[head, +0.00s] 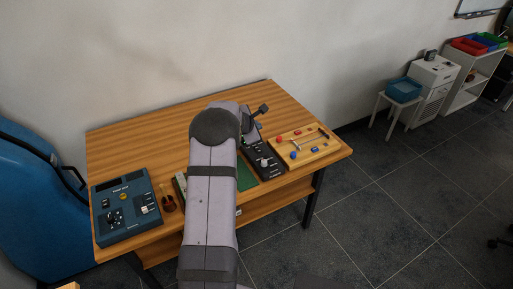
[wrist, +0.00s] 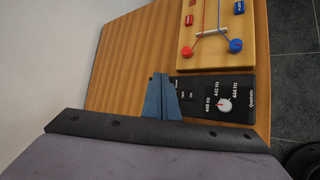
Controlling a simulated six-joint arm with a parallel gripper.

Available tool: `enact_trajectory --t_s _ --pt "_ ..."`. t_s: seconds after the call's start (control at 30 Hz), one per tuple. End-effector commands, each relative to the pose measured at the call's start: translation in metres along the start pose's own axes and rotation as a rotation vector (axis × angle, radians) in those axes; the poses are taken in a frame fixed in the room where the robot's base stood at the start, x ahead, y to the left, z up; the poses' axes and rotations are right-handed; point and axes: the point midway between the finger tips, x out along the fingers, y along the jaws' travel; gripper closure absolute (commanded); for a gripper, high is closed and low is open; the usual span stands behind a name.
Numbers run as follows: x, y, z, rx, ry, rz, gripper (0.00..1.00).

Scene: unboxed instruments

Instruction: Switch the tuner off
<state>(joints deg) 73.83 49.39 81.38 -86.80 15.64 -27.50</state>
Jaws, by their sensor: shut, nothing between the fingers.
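The tuner (head: 268,168) is a long black box near the right end of the wooden table, partly hidden by my arm in the head view. In the wrist view the tuner (wrist: 243,86) shows a white knob (wrist: 224,105) with a red mark and Hz labels around it. Small white labels sit by its left part, too small to read surely. My gripper (wrist: 161,80) is shut and empty, with its blue-grey fingertips over or beside the tuner's left end. The fingers hide part of that end, and I cannot tell whether they touch it.
A wooden board (head: 318,153) with red and blue pieces lies right beside the tuner. A green mat (head: 245,178) lies left of it. A blue instrument box (head: 146,222) and a small brown violin-like thing (head: 168,203) are at the table's left. The back of the table is clear.

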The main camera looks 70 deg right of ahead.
Motion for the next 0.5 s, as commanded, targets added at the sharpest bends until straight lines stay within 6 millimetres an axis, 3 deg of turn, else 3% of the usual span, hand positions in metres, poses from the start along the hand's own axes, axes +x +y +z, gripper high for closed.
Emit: enact_trajectory --t_s 0.5 --pt "0.025 -0.019 -0.019 -0.001 0.001 -0.001 1.00"
